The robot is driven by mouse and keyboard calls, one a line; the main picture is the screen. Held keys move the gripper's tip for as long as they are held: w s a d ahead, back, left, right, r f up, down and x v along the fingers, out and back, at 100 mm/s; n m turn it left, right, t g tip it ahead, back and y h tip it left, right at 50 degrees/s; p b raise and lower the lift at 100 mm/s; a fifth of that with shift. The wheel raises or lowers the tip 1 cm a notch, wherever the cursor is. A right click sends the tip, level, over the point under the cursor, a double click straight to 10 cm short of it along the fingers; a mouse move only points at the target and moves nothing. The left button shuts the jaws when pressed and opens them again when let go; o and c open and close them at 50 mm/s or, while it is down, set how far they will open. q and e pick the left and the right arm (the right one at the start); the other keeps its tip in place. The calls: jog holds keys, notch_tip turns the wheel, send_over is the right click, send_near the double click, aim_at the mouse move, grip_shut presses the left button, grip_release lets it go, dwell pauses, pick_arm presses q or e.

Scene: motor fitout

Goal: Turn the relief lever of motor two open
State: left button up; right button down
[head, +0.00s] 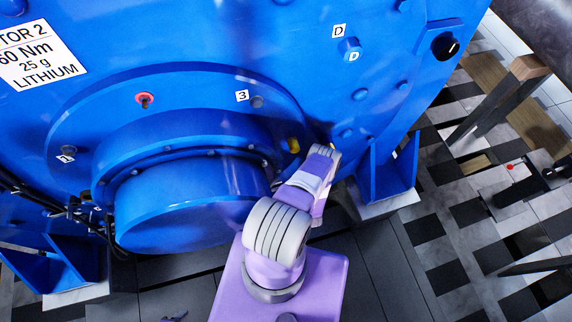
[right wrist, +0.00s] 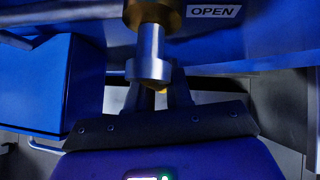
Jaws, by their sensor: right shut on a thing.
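The large blue motor (head: 190,205) carries a sign (head: 40,52) reading MOTOR 2. In the right wrist view a steel lever stem (right wrist: 150,48) hangs from a fitting at the top edge, beside a label (right wrist: 213,12) reading OPEN. My right gripper (right wrist: 157,90) is shut on the lower end of this lever, with a finger on either side. In the head view my right arm reaches the motor's lower right side, and the wrist hides the gripper's fingers. My left gripper is not in view.
A red knob (head: 145,99), a yellow plug (head: 293,145) and labelled ports sit on the motor face. A blue support foot (head: 388,170) stands close to the right of my wrist. Cables (head: 60,210) run at the left. A wooden-topped stand (head: 500,90) is farther right, over checkered floor.

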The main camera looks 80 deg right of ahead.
jog(key=shift+s, duration=0.15)
dwell(0.3)
jog(key=c, duration=1.1)
grip_release()
jog(key=p+v, duration=0.1)
jog(key=v, duration=0.6)
jog(key=shift+a+r+p, duration=0.15)
jog(key=shift+r+p, duration=0.1)
jog(key=shift+p, duration=0.15)
jog(key=shift+s, duration=0.1)
